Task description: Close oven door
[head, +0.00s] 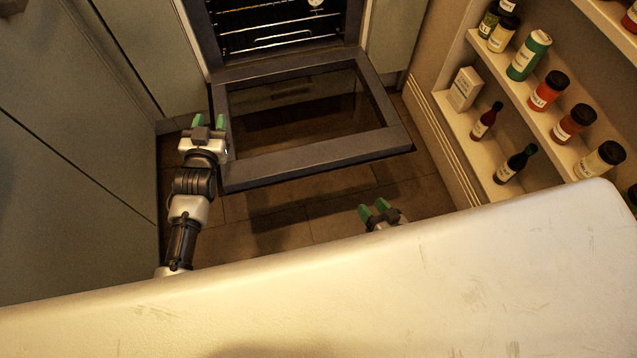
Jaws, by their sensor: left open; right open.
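The oven door (310,150) hangs open, folded down and out from the oven (275,30), with a dark frame around a glass window. The oven cavity with its wire racks shows at the top. My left gripper (205,121) is open and empty at the left edge of the door, overlapping it in the picture; I cannot tell if they touch. My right gripper (374,209) is open and empty, below the door's front edge in the picture and apart from it. Most of my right arm is hidden behind a pale foreground edge.
Shelves (530,110) with bottles and jars stand at the right. Plain cabinet fronts (70,150) are at the left. Brown tiled floor (270,220) is clear around the door. A pale surface fills the foreground.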

